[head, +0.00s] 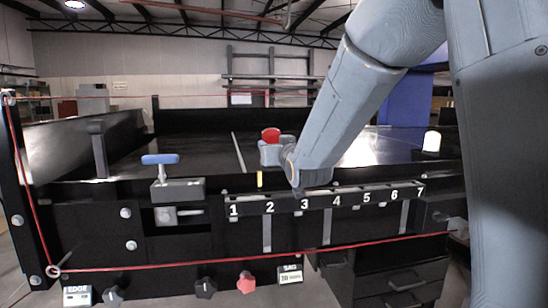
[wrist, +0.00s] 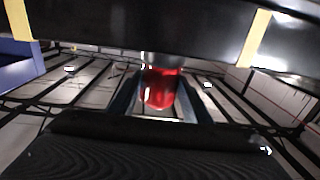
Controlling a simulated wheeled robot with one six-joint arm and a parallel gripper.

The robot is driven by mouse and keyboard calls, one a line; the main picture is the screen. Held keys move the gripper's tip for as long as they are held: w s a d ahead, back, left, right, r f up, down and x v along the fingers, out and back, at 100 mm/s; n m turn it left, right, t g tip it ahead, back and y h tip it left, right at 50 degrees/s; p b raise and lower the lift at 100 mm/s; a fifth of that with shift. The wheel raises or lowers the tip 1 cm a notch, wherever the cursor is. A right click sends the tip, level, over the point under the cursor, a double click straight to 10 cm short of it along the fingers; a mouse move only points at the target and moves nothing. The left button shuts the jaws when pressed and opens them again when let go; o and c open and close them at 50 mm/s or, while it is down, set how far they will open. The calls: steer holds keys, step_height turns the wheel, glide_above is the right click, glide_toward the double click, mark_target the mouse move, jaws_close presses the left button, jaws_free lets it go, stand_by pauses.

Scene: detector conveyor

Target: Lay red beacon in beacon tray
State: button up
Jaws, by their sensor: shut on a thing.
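The red beacon (head: 271,134) shows as a rounded red top just above my gripper (head: 276,151), over the black conveyor table. In the wrist view the red beacon (wrist: 160,88) sits between the two fingers, with a grey part at one end. My gripper is shut on it. The arm comes down from the upper right and hides part of the table behind it. I cannot make out a beacon tray for certain in either view.
A numbered rail (head: 320,200) runs along the table's front. A blue-handled lever (head: 160,160) stands at the left, a white-topped cylinder (head: 432,141) at the right. A red cord (head: 200,264) crosses the front. The table's left part (head: 190,155) looks clear.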

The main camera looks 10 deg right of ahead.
steer(key=shift+f+p, duration=0.35)
steer(key=shift+f, duration=1.4)
steer(key=shift+a, duration=0.1)
steer(key=shift+f, duration=0.2)
steer(key=o, duration=1.2)
steer(key=shift+r, duration=0.15)
